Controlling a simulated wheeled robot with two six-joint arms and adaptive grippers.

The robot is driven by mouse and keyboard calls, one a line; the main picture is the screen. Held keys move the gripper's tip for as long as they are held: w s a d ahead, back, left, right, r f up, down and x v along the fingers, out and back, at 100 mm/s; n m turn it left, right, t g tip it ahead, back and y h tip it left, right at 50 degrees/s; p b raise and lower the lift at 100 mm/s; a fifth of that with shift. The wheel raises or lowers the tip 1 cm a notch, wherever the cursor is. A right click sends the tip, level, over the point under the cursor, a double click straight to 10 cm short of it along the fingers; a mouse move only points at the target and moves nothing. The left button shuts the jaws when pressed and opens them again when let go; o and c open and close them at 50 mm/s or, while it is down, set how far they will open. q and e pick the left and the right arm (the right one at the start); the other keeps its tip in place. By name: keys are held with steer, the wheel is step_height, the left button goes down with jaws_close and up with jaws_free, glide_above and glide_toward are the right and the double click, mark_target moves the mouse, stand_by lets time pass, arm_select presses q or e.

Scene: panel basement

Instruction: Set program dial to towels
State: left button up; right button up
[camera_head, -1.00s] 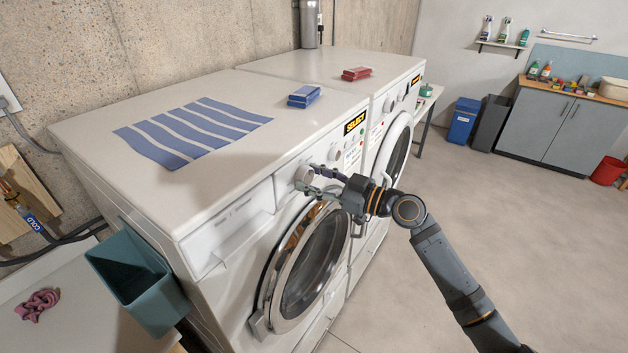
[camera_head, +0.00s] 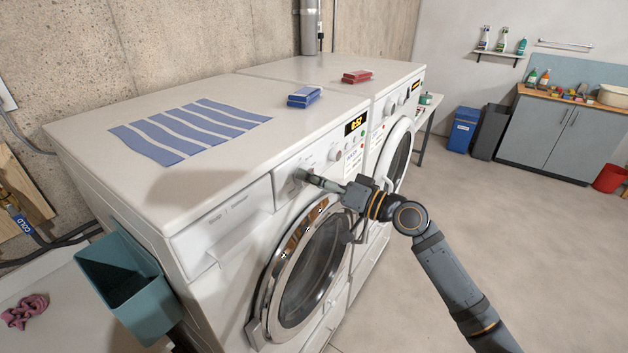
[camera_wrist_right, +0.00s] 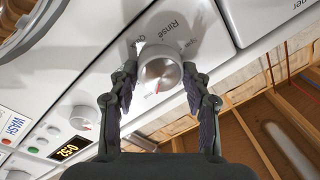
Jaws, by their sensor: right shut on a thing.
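The front washer (camera_head: 230,220) has a silver program dial (camera_wrist_right: 160,70) on its control panel. In the right wrist view the dial shows a small red mark, and the printed word "Rinse" is readable beside it. Other labels around it are partly hidden or too small to read. My right gripper (camera_head: 306,177) is shut on the dial, one finger on each side; it also shows in the right wrist view (camera_wrist_right: 160,75). In the head view the gripper mostly hides the dial. The washer's display (camera_head: 355,124) reads 0:52. My left gripper is not in view.
A second knob (camera_head: 335,155) sits right of the dial. Below is the round door (camera_head: 312,262). A teal bin (camera_head: 125,285) hangs at left.

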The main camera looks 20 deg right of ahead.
steer(key=shift+m+t+h+p, duration=0.4)
steer(key=shift+m+p, duration=1.05)
steer(key=shift+m, duration=2.55)
steer(key=shift+f, duration=0.1)
steer(key=o, duration=1.2)
steer(key=shift+c, duration=0.2)
